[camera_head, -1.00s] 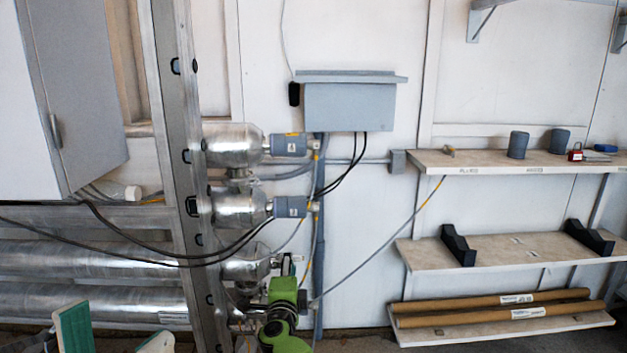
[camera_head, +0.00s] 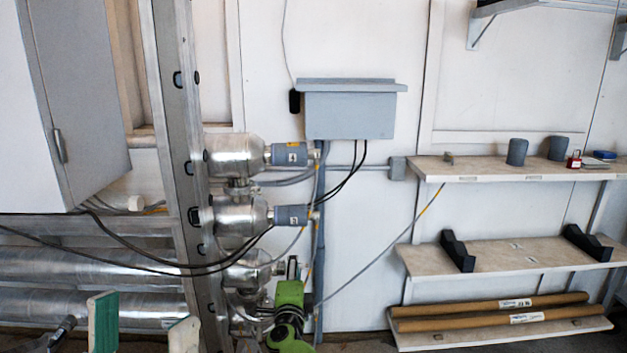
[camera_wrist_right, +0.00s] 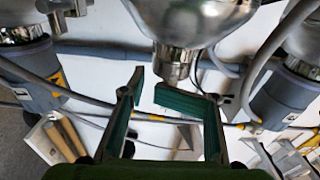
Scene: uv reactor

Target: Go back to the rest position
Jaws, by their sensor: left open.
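My left gripper (camera_head: 143,330) shows at the bottom left of the head view. Its two teal-padded fingers are apart with nothing between them. A bare metal neck (camera_wrist_right: 174,66) shows beyond the fingertips, and I see nothing held. In the head view, grey caps sit on the upper vessel's end (camera_head: 289,155) and the middle vessel's end (camera_head: 291,215).
Black cables hang across the pipes (camera_head: 80,265) and metal upright (camera_head: 180,150) near my left gripper. A grey box (camera_head: 350,115) is on the wall. At right, shelves hold two grey cups (camera_head: 517,152), a red padlock (camera_head: 574,159), black cradles (camera_head: 457,250) and cardboard tubes (camera_head: 490,306).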

